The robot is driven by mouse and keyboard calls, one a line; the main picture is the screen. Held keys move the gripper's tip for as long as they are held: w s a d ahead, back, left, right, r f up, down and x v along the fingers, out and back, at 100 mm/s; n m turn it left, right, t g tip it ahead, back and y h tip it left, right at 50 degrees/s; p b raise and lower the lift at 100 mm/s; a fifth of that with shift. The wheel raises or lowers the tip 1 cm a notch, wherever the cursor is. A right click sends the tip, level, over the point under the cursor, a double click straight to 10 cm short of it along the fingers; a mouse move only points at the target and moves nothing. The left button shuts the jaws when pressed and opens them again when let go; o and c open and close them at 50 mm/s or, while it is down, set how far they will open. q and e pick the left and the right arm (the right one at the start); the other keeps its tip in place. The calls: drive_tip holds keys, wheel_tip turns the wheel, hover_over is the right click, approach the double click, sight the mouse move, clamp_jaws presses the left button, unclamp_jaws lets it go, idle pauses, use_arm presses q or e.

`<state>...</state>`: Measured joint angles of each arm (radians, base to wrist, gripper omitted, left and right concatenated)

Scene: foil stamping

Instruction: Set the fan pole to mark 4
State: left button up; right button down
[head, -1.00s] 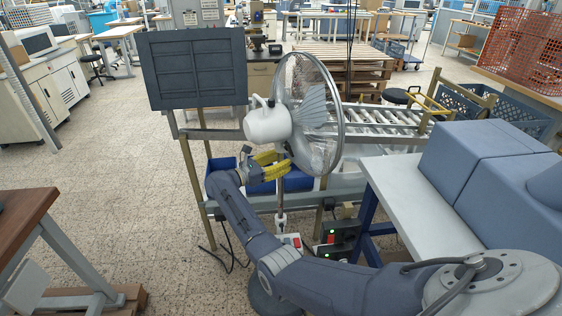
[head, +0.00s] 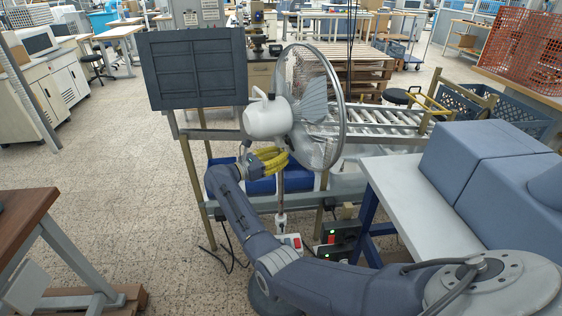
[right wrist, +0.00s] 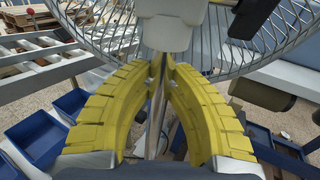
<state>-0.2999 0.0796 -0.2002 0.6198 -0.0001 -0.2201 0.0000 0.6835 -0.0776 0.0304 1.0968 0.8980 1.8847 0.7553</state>
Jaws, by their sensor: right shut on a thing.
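The fan has a white motor housing (head: 267,118) and a round wire cage (head: 320,108) facing right, on a thin upright metal pole (head: 280,190). My right gripper (head: 277,158) has yellow ribbed fingers closed around the upper pole, just under the housing. In the right wrist view, the fingers (right wrist: 160,72) meet around the pole (right wrist: 156,108) below the white housing (right wrist: 168,24). No marks on the pole are readable, and the fan's base is partly hidden by my arm. My left gripper is not in view.
A dark panel (head: 197,68) stands close left of the fan. A roller conveyor (head: 385,121) and blue bins (head: 258,184) are behind it. A grey-white table (head: 413,200) with blue boxes (head: 478,160) stands at right. The floor at left is open.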

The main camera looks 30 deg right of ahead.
wheel_tip(320, 180, up, 12)
drive_tip(key=shift+f, duration=0.1)
drive_tip(key=c, duration=1.3)
unclamp_jaws()
drive_tip(key=shift+f, duration=0.1)
drive_tip(key=shift+o, duration=0.2)
drive_tip(key=shift+a, duration=0.15)
drive_tip(key=shift+s+a, duration=0.1)
drive_tip(key=shift+a, duration=3.6)
